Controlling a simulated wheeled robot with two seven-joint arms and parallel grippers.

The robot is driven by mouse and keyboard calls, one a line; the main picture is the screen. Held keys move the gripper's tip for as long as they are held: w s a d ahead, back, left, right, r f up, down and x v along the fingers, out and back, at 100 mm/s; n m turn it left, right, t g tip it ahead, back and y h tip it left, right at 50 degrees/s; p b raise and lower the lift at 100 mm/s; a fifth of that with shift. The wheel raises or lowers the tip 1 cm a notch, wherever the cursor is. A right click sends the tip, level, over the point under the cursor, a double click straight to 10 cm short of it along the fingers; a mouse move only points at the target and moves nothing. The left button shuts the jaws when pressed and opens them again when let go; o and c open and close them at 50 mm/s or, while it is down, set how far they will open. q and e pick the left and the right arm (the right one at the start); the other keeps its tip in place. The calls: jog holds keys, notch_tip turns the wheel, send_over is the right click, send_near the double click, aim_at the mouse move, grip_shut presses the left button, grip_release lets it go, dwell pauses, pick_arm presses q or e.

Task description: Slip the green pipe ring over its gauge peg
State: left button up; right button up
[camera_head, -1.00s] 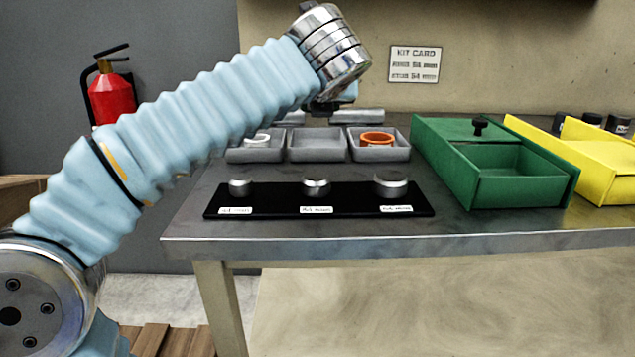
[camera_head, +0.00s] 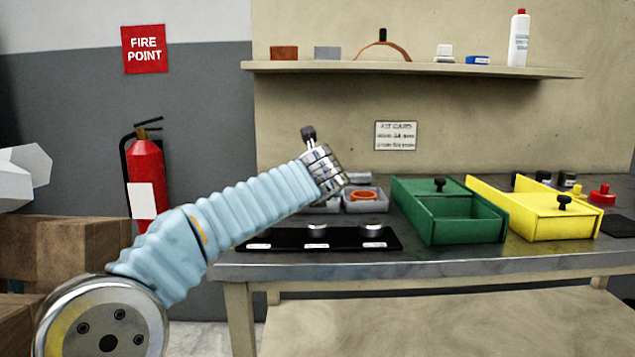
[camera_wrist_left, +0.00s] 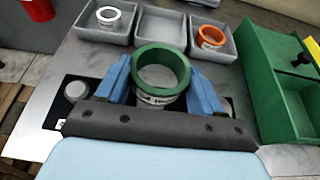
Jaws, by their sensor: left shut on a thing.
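In the left wrist view my left gripper (camera_wrist_left: 160,72) is shut on the green pipe ring (camera_wrist_left: 137,70), its blue fingers on either side of it. The ring's opening faces the camera, and a pale label band shows below its rim. In the head view my left wrist hides the gripper and ring. The black gauge board (camera_head: 285,240) carries metal pegs: a middle peg (camera_head: 317,230) and a right peg (camera_head: 371,227). The left peg (camera_wrist_left: 75,90) shows in the wrist view, but my arm hides it in the head view. My right gripper is not in view.
Grey trays stand behind the board; one holds a white ring (camera_wrist_left: 109,16), another an orange ring (camera_head: 363,195). A green box (camera_head: 455,230) and a yellow box (camera_head: 560,228) stand to the right. A shelf (camera_head: 430,69) hangs above.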

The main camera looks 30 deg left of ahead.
aim_at(316, 222)
pick_arm(q)
notch_tip(316, 222, down, 2)
notch_tip(316, 222, down, 3)
jog(key=shift+b, duration=1)
jog(key=shift+f+b, duration=1.35)
jog(key=shift+f, duration=0.15)
jog(key=o, duration=1.2)
jog(key=shift+o, duration=0.2)
jog(key=shift+s, duration=0.1)
jog(key=v, duration=1.3)
jog(key=shift+s+d+r+b, duration=0.15)
jog(key=shift+s+r+b, duration=0.1)
jog(key=shift+b, duration=0.05)
